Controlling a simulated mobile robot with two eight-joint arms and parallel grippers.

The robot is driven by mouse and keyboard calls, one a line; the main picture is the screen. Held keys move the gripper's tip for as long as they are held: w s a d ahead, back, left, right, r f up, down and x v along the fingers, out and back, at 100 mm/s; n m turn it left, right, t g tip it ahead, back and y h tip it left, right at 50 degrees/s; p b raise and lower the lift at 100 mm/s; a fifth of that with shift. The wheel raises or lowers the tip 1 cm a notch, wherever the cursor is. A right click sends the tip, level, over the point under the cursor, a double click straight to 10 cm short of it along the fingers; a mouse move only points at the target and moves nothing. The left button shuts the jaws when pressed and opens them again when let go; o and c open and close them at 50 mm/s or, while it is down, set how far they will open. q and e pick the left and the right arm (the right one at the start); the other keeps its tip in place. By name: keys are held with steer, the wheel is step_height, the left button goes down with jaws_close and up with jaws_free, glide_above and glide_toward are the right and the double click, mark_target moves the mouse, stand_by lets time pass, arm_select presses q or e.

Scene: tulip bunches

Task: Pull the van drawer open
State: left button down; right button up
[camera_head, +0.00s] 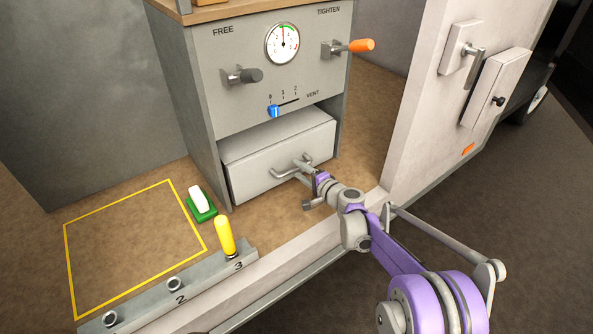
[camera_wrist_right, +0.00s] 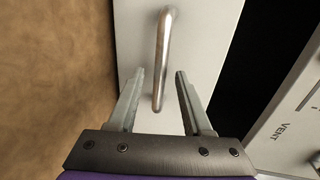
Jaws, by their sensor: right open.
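The van drawer (camera_head: 280,158) is a light grey box front low in the grey cabinet. It stands out from the cabinet, with its top face showing. Its metal bar handle (camera_head: 291,166) is on the front; in the right wrist view the handle (camera_wrist_right: 163,55) runs up the picture. My right gripper (camera_head: 308,165) is at the handle. In the right wrist view its two fingers (camera_wrist_right: 159,85) are apart, one on each side of the handle's near end, with gaps showing. Whether either finger touches the bar I cannot tell. My left gripper is not in view.
The cabinet (camera_head: 225,55) carries a gauge (camera_head: 282,43), an orange-handled valve (camera_head: 361,46) and a blue vent slider (camera_head: 273,111). A green-based block (camera_head: 201,205) and a rail (camera_head: 190,290) with a yellow peg (camera_head: 225,237) lie left of my arm. An open van door (camera_head: 450,100) stands right.

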steer(key=shift+x, duration=1.1)
jaws_close()
stand_by(0.7)
